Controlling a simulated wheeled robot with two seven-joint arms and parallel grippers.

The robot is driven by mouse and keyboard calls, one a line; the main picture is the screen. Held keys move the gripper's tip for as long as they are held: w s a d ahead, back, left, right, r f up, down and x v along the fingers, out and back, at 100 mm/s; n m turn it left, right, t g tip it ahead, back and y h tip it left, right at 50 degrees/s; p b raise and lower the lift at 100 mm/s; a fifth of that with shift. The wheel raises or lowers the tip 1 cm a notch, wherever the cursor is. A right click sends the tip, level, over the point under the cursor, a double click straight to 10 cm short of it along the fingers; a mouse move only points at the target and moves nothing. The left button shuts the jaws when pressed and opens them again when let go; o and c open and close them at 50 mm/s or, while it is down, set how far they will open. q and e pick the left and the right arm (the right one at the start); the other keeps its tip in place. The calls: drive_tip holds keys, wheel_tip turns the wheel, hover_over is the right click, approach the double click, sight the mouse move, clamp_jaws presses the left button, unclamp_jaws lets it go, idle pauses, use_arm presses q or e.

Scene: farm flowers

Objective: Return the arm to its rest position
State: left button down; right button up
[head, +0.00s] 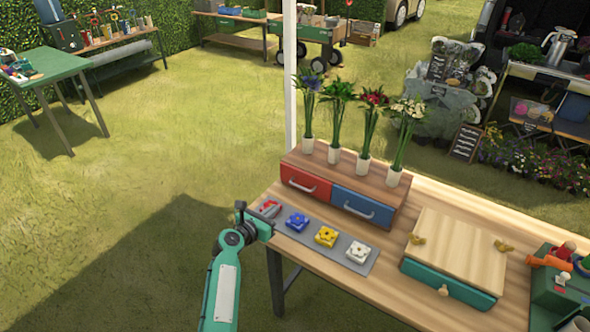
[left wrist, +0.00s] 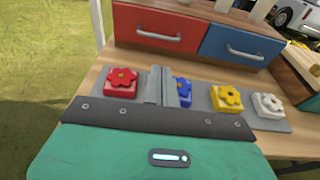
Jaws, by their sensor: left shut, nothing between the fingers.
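My left gripper (head: 262,222) is at the left end of the wooden table, beside the grey strip with flower blocks. In the left wrist view its fingers (left wrist: 161,85) are together with nothing between them. They appear in front of the strip, between the red flower block (left wrist: 121,82) and the blue flower block (left wrist: 181,90), and partly cover the blue one. The yellow flower block (head: 326,236) and white flower block (head: 358,251) sit further right on the grey strip (head: 345,263). My right gripper is not in view.
Behind the strip stands a wooden box with a red drawer (head: 305,182) and a blue drawer (head: 361,208), both closed. Several flower bunches (head: 370,125) stand on it. A wooden box with a teal drawer (head: 448,283) is at right.

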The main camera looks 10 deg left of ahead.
use_arm(q)
drive_tip(key=s+d+f+m+g, duration=0.15)
drive_tip(key=s+m+g, duration=0.25)
drive_tip(key=s+m, duration=0.65)
drive_tip(key=s+f+m+g, duration=0.3)
drive_tip(key=s+m, duration=0.7)
drive_tip(key=s, duration=0.1)
drive_tip(key=s+a+r+m+g+y, duration=0.1)
drive_tip(key=s+r+m+g+y, duration=0.1)
drive_tip(key=s+m, duration=0.65)
drive_tip(key=s+a+r+m+g+y, duration=0.1)
drive_tip(key=s+r+m+g+y, duration=0.3)
drive_tip(key=s, duration=0.8)
wheel_tip(320, 180, down, 32)
drive_tip(key=m+h, duration=0.1)
drive_tip(key=s+a+f, duration=0.3)
drive_tip(key=s+f, duration=1.6)
drive_tip(key=f, duration=0.2)
drive_tip(key=shift+a+m+g, duration=0.2)
drive_tip(key=shift+m+g, duration=0.1)
drive_tip(key=shift+g, duration=0.1)
